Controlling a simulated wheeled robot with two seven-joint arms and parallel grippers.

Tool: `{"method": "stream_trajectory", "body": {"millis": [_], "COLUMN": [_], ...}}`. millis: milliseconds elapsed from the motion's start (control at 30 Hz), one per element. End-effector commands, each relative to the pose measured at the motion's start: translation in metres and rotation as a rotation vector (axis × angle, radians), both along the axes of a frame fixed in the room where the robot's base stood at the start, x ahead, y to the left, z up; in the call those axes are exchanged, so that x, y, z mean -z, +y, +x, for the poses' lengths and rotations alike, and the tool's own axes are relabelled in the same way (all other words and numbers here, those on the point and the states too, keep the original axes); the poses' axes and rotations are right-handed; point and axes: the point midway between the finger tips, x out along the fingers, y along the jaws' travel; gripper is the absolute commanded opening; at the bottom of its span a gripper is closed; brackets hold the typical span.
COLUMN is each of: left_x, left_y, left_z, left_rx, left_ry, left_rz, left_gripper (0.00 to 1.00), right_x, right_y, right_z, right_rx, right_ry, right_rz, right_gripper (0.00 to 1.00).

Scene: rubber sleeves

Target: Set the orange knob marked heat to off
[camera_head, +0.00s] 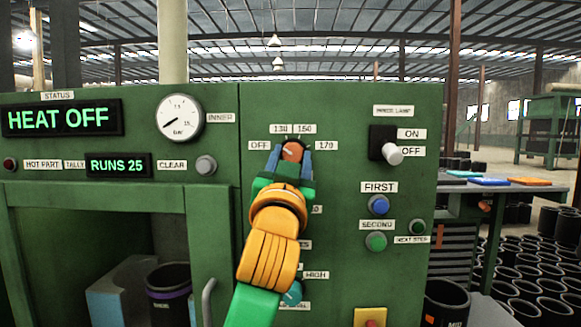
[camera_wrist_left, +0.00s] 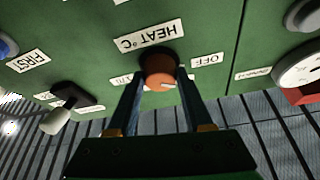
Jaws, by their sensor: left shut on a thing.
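The orange knob (camera_head: 292,150) sits on the green panel under a ring of labels: OFF (camera_head: 259,145) to its left, 130 and 150 above, 170 to its right. My left gripper (camera_head: 292,158) is shut on the knob, one finger on each side. The wrist view, upside down, shows the knob (camera_wrist_left: 159,66) between the fingers, with the HEAT °C label (camera_wrist_left: 150,36) beside it. A short white mark shows on the knob's face towards the OFF side; its exact heading is hard to tell. The status display (camera_head: 61,118) reads HEAT OFF. My right gripper is out of view.
A white-tipped toggle (camera_head: 391,153), a blue button (camera_head: 378,205) and a green button (camera_head: 376,241) are right of my arm. A teal knob (camera_head: 292,293) is partly behind it. A round gauge (camera_head: 180,117) is at left, above an open bay.

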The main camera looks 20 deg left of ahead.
Motion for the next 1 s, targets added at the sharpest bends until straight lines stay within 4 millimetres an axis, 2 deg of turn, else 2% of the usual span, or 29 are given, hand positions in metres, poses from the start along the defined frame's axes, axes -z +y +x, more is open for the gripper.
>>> {"method": "stream_trajectory", "body": {"millis": [33,400,1000], "left_x": [0.0043,0.0023,0.0007], "left_y": [-0.0014,-0.0017,-0.0011], "left_z": [0.0015,0.0014,0.0008], "left_rx": [0.003,0.001,-0.001], "left_ry": [0.001,-0.048,-0.060], "left_rz": [-0.030,-0.187,-0.221], "left_gripper": [0.00,0.00,0.00], "right_x": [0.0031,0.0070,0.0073], "right_y": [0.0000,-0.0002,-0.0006], "right_z": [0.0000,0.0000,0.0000], "right_rx": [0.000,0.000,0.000], "right_ry": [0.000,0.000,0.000], "right_rz": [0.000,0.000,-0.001], "right_gripper": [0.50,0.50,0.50]}}
